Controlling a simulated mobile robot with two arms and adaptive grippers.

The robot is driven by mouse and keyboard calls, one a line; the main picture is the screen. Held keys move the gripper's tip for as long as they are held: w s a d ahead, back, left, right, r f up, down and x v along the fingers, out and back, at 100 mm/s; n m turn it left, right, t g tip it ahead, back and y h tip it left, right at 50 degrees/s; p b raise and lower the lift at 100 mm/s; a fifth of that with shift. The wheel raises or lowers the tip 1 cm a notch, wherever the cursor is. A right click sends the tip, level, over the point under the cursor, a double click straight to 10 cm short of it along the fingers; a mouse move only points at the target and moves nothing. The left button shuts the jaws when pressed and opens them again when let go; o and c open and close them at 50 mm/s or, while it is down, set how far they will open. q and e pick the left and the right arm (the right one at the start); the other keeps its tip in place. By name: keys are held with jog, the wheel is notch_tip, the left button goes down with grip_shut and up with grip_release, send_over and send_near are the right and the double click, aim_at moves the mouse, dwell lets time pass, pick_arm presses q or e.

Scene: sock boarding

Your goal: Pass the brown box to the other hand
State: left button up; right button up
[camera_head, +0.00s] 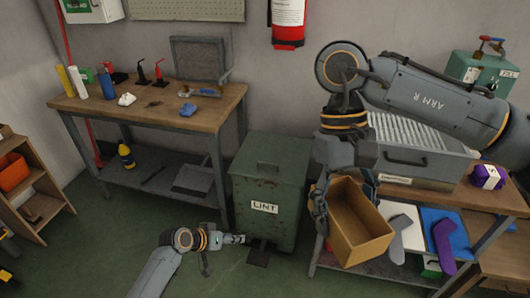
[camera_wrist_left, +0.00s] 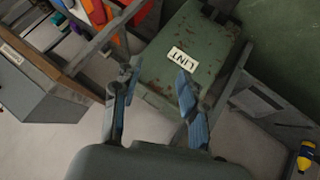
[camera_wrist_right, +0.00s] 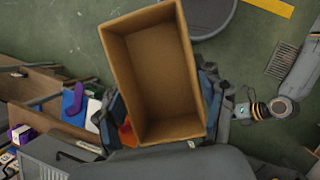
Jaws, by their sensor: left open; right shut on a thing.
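The brown box (camera_head: 362,222) is an open, empty carton. My right gripper (camera_head: 345,190) is shut on it and holds it tilted in the air, in front of the right workbench. In the right wrist view the box (camera_wrist_right: 153,75) fills the middle, between the fingers of the right gripper (camera_wrist_right: 165,105), and hides part of them. My left gripper (camera_head: 228,254) is open and empty, low in front of the green LINT bin and apart from the box. In the left wrist view the spread fingers of the left gripper (camera_wrist_left: 158,88) have nothing between them.
The green LINT bin (camera_head: 270,180) stands between the left workbench (camera_head: 160,118) and the right workbench (camera_head: 470,200). A grey machine (camera_head: 420,150) stands on that bench.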

pick_arm(q)
jog(key=d+r+m+g+h, duration=0.1)
jog(key=d+r+m+h, duration=0.25)
jog(key=r, duration=1.15)
jog(key=d+r+m+h, duration=0.25)
jog(key=d+r, duration=0.25)
jog(key=r, duration=1)
jog(key=s+d+r+m+g+h, duration=0.1)
jog(key=s+r+m, duration=0.2)
jog(key=r, duration=0.2)
jog(key=s+d+r+m+g, duration=0.2)
jog(key=s+r+m, duration=0.15)
jog(key=r, duration=0.25)
jog(key=m+g, duration=0.2)
jog(key=m, duration=0.1)
send_near(341, 181)
jog(key=x, duration=0.8)
jog(key=shift+w+f, duration=0.2)
jog(key=shift+w, duration=0.05)
